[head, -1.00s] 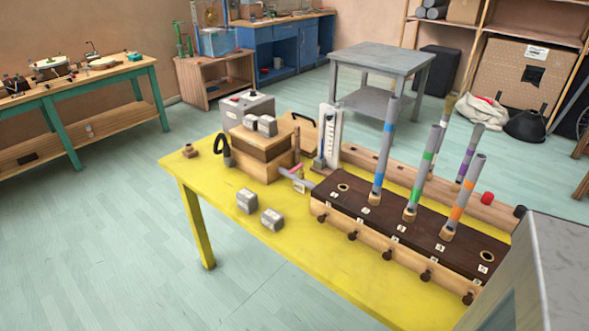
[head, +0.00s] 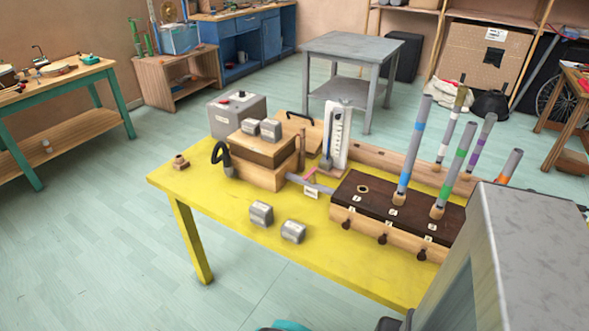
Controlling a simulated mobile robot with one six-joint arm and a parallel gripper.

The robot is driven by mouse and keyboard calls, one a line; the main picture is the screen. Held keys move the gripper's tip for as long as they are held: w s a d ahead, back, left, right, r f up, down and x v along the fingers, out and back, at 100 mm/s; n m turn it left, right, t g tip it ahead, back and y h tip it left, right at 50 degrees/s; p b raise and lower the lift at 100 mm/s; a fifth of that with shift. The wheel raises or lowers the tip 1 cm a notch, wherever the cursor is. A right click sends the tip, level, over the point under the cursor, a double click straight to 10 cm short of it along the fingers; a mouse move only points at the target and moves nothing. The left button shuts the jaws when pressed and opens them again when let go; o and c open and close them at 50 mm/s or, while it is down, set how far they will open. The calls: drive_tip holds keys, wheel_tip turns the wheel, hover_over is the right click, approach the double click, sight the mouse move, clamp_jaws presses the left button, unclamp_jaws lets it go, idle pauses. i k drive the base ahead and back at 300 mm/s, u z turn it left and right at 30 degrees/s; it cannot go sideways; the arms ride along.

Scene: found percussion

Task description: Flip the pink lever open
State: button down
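The pink lever (head: 311,175) is small and thin in the head view. It sits on the yellow table (head: 330,258), just above a grey pipe (head: 322,188) with a white tag, between the wooden box (head: 262,176) and the dark-topped tube stand (head: 375,198). It looks tilted; its exact position is too small to tell. My gripper is not identifiable in view. Only a teal piece and a dark piece show at the bottom edge, cut off by the frame.
Two grey blocks (head: 261,213) (head: 293,231) lie at the table's front. A white gauge (head: 338,140) stands behind the lever, and tall coloured tubes (head: 413,150) rise to its right. A large grey panel covers the lower right. The table's front left is mostly clear.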

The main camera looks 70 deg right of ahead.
sight(312, 172)
drive_tip(key=u, duration=0.05)
drive_tip(key=i, duration=1.05)
drive_tip(key=z, duration=4.2)
drive_tip(key=i, duration=0.1)
drive_tip(key=u, duration=3.6)
drive_tip(key=k, duration=0.15)
drive_tip(key=z, duration=2.15)
drive_tip(key=k, duration=0.15)
drive_tip(key=z, duration=0.7)
